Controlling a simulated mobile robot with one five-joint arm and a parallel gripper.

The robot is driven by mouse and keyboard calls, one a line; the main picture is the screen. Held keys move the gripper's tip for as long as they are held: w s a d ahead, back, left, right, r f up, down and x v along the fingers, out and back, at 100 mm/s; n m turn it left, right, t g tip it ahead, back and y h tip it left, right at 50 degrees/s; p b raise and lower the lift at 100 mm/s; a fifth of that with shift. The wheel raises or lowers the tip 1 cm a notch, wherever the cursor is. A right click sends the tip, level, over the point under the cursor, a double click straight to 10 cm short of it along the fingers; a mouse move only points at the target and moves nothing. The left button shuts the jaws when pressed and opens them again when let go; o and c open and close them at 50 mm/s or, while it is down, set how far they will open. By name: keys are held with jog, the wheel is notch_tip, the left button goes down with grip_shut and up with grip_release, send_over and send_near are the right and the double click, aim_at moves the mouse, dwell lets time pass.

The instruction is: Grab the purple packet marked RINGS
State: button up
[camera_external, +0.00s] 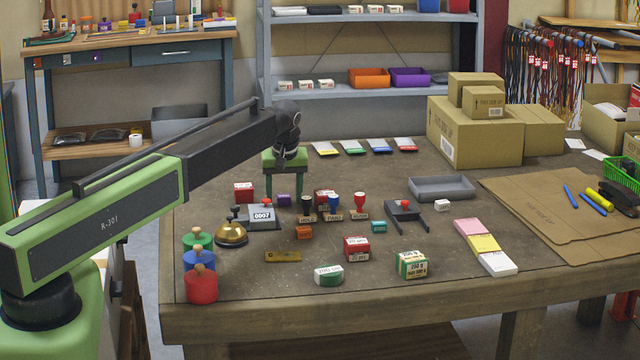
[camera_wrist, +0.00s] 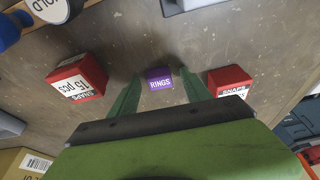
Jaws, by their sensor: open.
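The purple packet (camera_wrist: 159,84), with RINGS in white letters, stands upright on the table in the wrist view, between the tips of my two green fingers. It also shows as a small purple block in the external view (camera_external: 284,201), just below and between the fingers. My gripper (camera_external: 284,191) is open and points down over it, with nothing held. Dark gaps show between the packet and each finger in the wrist view (camera_wrist: 160,76). How far the fingertips are above the table is hard to tell.
Red boxes stand close on both sides: one at left (camera_external: 244,192), one at right (camera_external: 325,197).

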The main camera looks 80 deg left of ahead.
aim_at(285, 197)
jog(key=shift+r, duration=0.1)
grip_shut()
jog(key=p+v, duration=0.2)
jog(key=a+p+v, duration=0.1)
jog(key=p+v, duration=0.2)
jog(key=shift+w+r, duration=0.1)
jog(key=shift+r, duration=0.15)
jog(key=w+d+r+p, duration=0.1)
jog(key=d+p, duration=0.1)
jog(key=d, duration=0.1)
jog(key=w+d+r+p, duration=0.1)
jog(key=d+r+p, duration=0.1)
jog(key=d, duration=0.1)
jog(key=w+d+r+p, duration=0.1)
jog(key=d+r, duration=0.1)
jog(key=d, duration=0.1)
jog(key=shift+w+d+r+p, duration=0.25)
jog(key=shift+w+d+p, duration=0.05)
jog(key=shift+p, duration=0.1)
jog(key=shift+w+d+r, duration=0.1)
jog(key=shift+w+d, duration=0.1)
jog(key=shift+d, duration=0.2)
